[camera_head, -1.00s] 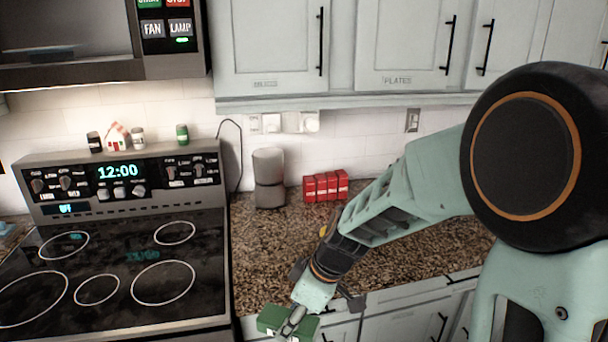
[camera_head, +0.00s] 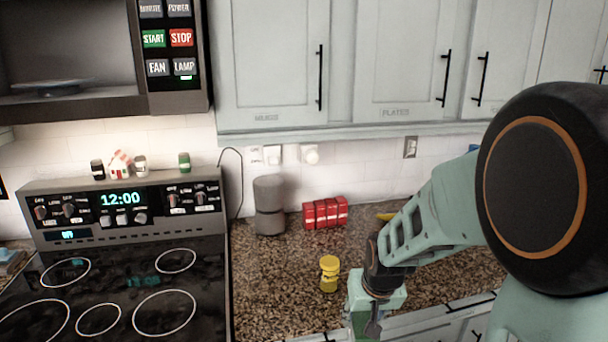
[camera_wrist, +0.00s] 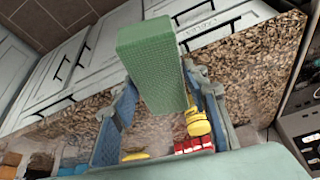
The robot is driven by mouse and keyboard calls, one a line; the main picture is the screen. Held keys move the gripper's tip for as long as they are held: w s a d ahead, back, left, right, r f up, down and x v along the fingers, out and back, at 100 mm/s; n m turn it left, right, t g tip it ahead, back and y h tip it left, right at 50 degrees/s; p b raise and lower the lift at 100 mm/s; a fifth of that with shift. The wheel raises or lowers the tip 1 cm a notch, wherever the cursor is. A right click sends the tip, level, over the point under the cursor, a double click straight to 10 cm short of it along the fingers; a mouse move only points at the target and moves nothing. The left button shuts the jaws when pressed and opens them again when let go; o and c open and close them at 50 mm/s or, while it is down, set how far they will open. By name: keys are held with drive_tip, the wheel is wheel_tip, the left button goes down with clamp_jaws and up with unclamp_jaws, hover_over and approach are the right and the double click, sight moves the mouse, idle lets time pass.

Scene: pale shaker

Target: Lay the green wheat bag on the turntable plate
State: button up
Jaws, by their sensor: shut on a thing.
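The green wheat bag (camera_wrist: 152,65) is a block-like, textured green thing in the wrist view. It sits between the two fingers of my gripper (camera_wrist: 160,95), which is shut on it. In the head view my gripper (camera_head: 372,312) is at the front edge of the counter, low in the picture, and hides most of the bag. The turntable plate (camera_head: 50,87) is a dark bluish disc inside the open microwave at the upper left, far from my gripper and higher. Only part of it shows.
The microwave's button panel (camera_head: 168,40) stands right of its opening. Below is the stove (camera_head: 120,260) with small jars on its back. The counter (camera_head: 280,270) holds a grey cylinder (camera_head: 269,205), red boxes (camera_head: 325,213) and a yellow item (camera_head: 329,273). Upper cabinets (camera_head: 270,60) are closed.

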drive_tip(key=shift+d, duration=0.15)
drive_tip(key=s+f, duration=0.4)
drive_tip(key=f, duration=0.1)
drive_tip(key=shift+s+f, duration=0.15)
drive_tip(key=shift+f, duration=0.05)
idle(1.1)
